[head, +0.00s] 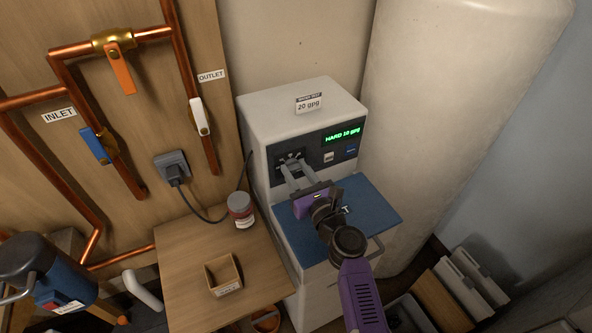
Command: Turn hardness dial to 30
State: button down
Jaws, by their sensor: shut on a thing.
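The hardness dial (290,157) is on the left of the dark front panel of the white softener unit (262,107). The fingers of my gripper (289,167) reach up to the panel and are shut on the dial. They hide most of it, so its pointer and markings cannot be read. The green display (342,134) right of the dial seems to read "HARD 10 gpg", though the digits are small. A tag (308,104) on top of the unit reads "20 gpg".
A pale button (328,157) and a blue button (351,149) sit right of the dial. A blue lid (375,204) lies below the panel. A small jar (241,209) and an open wooden box (222,273) stand on the wooden shelf at left. A large pale tank (450,110) stands close at right.

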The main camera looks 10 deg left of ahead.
jog(key=c, duration=0.9)
grip_release()
jog(key=shift+c, duration=0.2)
jog(key=p+v, duration=0.1)
jog(key=v, duration=0.6)
jog(key=shift+s+d, duration=0.25)
jog(key=shift+s, duration=0.1)
